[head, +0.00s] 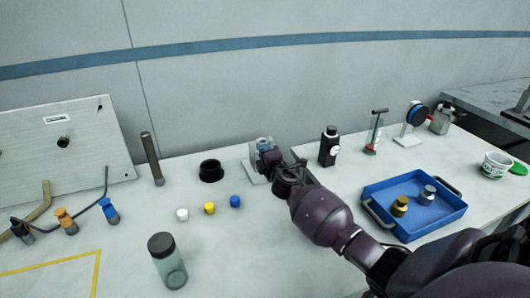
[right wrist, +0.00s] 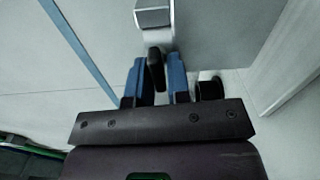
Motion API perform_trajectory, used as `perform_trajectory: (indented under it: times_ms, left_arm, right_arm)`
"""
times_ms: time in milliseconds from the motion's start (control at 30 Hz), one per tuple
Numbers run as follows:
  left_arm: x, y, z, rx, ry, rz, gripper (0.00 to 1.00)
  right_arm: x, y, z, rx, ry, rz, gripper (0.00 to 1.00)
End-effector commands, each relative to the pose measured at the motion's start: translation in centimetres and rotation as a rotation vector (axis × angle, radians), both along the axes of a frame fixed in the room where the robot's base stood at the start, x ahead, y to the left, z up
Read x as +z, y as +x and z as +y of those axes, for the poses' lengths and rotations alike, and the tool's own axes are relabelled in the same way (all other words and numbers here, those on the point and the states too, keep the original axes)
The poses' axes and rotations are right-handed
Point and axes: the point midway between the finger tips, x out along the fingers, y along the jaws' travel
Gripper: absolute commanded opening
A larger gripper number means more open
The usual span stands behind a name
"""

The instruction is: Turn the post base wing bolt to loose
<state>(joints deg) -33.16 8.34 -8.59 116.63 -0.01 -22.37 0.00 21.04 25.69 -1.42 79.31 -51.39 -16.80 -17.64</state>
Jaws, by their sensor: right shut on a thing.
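The post base (head: 255,177) is a grey plate with a pale upright block, standing at the back middle of the bench. My right gripper (head: 268,157) reaches it from the right and hides much of it in the head view. In the right wrist view, the two blue fingers of the right gripper (right wrist: 157,82) are shut on a dark, narrow piece, which looks like the wing bolt (right wrist: 156,62). A light grey block (right wrist: 153,15) shows just beyond the fingertips. The bolt's turn angle cannot be told. My left gripper is not in view.
A black ring-shaped cup (head: 210,171) stands left of the post base, with white, yellow and blue (head: 235,201) caps in front. A black bottle (head: 328,147) stands to the right. A blue tray (head: 424,220) holding two weights lies near my right forearm.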

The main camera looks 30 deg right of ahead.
Motion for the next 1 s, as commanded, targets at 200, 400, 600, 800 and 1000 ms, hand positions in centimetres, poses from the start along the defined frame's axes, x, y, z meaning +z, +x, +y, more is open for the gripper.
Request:
perform_trajectory:
  times_ms: [200, 400, 600, 800, 1000]
  left_arm:
    - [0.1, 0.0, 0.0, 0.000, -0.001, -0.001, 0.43]
    - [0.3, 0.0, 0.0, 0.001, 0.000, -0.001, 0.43]
    - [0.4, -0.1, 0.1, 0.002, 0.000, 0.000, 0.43]
    - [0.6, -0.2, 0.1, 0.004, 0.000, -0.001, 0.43]
    - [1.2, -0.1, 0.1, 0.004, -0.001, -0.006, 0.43]
  right_arm:
    - [-0.2, 0.0, -0.1, 0.001, -0.202, 0.049, 0.00]
    - [-0.3, 0.0, -0.1, 0.000, -0.385, 0.093, 0.00]
    - [-0.4, 0.0, -0.2, 0.000, -0.571, 0.136, 0.00]
    - [-0.5, -0.1, -0.4, 0.000, -0.756, 0.181, 0.00]
    - [-0.6, -0.1, -0.6, -0.001, -0.940, 0.225, 0.00]
